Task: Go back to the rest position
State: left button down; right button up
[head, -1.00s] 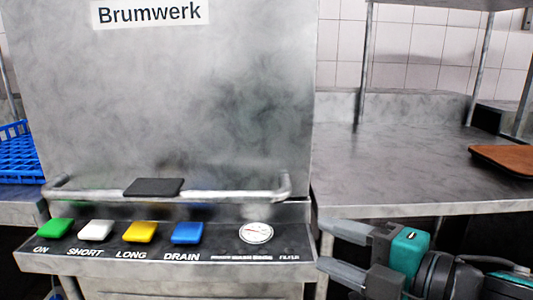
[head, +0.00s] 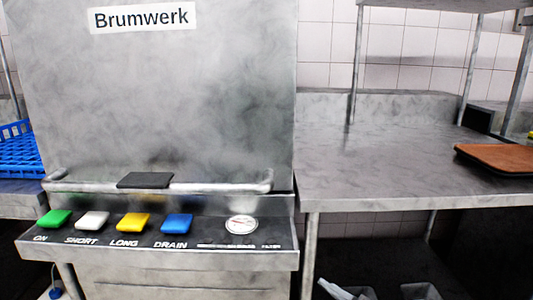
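Neither of my grippers can be clearly made out in the head view. My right gripper, which was at the lower right of the view earlier, no longer shows there. My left gripper is also outside the picture. What either one holds cannot be seen.
The Brumwerk machine (head: 190,95) stands ahead, with its handle bar (head: 225,187) above a button panel (head: 205,233). A steel table (head: 390,180) bears a brown tray (head: 500,156) at right. A blue rack (head: 18,152) is at left. Pale, unclear objects (head: 420,291) sit low under the table.

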jog(key=s+d+f+m+g+h, duration=0.1)
jog(key=s+d+f+m+h, duration=0.1)
jog(key=s+f+m, duration=0.3)
jog(key=s+d+f+m+g+h, duration=0.1)
jog(key=s+d+f+m+h, duration=0.1)
jog(key=f, duration=0.6)
jog(key=s+d+f+m+g+h, duration=0.1)
jog(key=s+d+f+m+h, duration=0.1)
jog(key=s+f+m, duration=0.3)
pick_arm(q)
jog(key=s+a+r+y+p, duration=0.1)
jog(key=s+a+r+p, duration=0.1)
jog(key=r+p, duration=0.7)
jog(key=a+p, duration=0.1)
jog(key=p, duration=0.3)
pick_arm(e)
notch_tip(320, 180, up, 8)
jog(key=w+d+n+h, duration=0.1)
jog(key=d, duration=0.2)
jog(key=shift+t, duration=0.3)
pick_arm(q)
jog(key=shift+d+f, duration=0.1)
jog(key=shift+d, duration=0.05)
pick_arm(e)
jog(key=shift+a+f, duration=0.1)
